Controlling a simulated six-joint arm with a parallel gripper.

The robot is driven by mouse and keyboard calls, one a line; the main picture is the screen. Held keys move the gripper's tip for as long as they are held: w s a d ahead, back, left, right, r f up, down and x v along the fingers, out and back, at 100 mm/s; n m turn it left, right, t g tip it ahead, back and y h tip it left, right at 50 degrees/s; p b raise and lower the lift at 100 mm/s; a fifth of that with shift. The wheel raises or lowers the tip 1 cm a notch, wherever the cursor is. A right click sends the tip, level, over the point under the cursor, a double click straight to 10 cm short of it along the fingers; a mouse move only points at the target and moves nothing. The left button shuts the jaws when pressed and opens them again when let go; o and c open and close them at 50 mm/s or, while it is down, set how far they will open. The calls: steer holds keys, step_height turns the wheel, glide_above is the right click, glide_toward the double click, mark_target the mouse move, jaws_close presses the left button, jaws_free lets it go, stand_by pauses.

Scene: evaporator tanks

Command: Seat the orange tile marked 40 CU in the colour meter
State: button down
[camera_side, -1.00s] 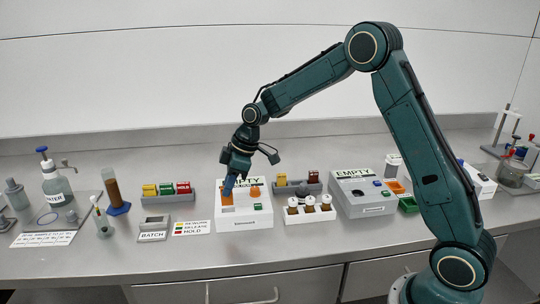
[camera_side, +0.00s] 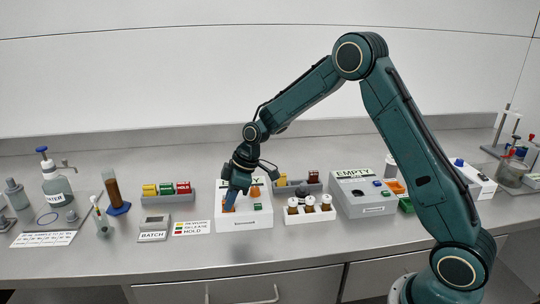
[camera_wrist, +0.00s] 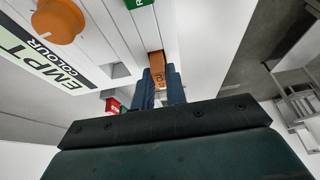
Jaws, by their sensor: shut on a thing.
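My gripper (camera_side: 231,196) is over the left part of the white colour meter (camera_side: 257,215), with its fingers pointing down. It is shut on the orange tile (camera_side: 229,208), which shows below the fingertips at the meter's top. In the wrist view the orange tile (camera_wrist: 157,70) sits between the blue fingers, against the white meter face. I cannot tell how far it is in a slot. The meter's EMPTY COLOUR label (camera_wrist: 42,52) and orange knob (camera_wrist: 58,20) show in the wrist view. A green button (camera_side: 257,205) is on the meter's front right.
A white rack with several capped vials (camera_side: 310,213) stands right of the meter. Another EMPTY instrument (camera_side: 362,193) is farther right. A grey holder with yellow, green and red blocks (camera_side: 167,194) and a BATCH display (camera_side: 153,229) stand left. The front bench strip is clear.

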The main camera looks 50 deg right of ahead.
steer(key=shift+f, duration=0.1)
steer(key=c, duration=1.4)
jaws_free()
steer(key=shift+c, duration=0.2)
steer(key=v, duration=1.2)
